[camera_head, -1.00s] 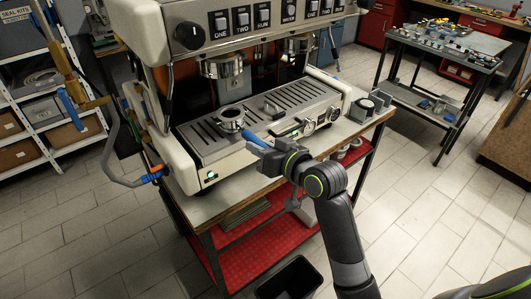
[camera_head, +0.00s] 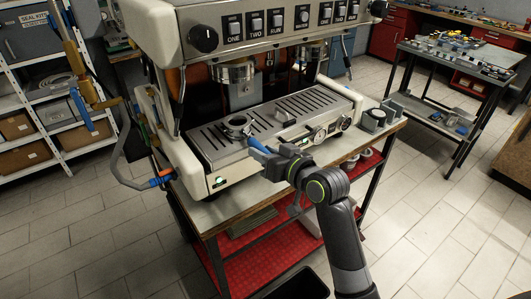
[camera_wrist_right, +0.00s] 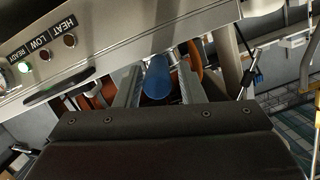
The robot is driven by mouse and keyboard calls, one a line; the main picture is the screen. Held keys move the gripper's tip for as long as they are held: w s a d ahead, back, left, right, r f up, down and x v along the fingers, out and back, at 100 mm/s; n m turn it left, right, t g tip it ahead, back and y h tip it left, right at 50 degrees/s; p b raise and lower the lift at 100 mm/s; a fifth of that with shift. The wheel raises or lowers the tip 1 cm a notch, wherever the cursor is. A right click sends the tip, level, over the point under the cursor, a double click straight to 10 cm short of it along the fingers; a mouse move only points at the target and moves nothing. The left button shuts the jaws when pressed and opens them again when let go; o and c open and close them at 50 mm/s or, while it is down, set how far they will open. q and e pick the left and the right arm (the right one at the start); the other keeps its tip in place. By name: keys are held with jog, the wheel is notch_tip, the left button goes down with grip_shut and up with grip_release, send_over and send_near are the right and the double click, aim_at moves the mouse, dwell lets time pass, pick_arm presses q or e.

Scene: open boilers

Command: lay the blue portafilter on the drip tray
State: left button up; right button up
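The blue portafilter's round metal basket (camera_head: 238,122) is over the left part of the drip tray (camera_head: 215,155), apparently resting on its slats. Its blue handle (camera_head: 260,146) points toward the front right, past the tray's front edge. My right gripper (camera_head: 272,158) is at the handle's end. In the right wrist view, the blue handle (camera_wrist_right: 157,78) lies between the two fingers, with narrow gaps on both sides, so the gripper looks open around it. The basket is hidden in that view. My left gripper is out of view.
The espresso machine's group heads (camera_head: 238,72) overhang the tray. Gauges (camera_head: 320,134) line the front panel. Dark items (camera_head: 374,119) stand on the bench at the right. The tray's right part is clear.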

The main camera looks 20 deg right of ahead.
jog(key=shift+o, duration=0.9)
jog(key=shift+f, duration=0.15)
jog(key=shift+s+d, duration=0.25)
jog(key=shift+s, duration=0.15)
jog(key=p+v, duration=0.3)
jog(key=v, duration=1.3)
jog(key=shift+s+r, duration=0.25)
jog(key=shift+r, duration=0.05)
jog(key=shift+f, duration=0.1)
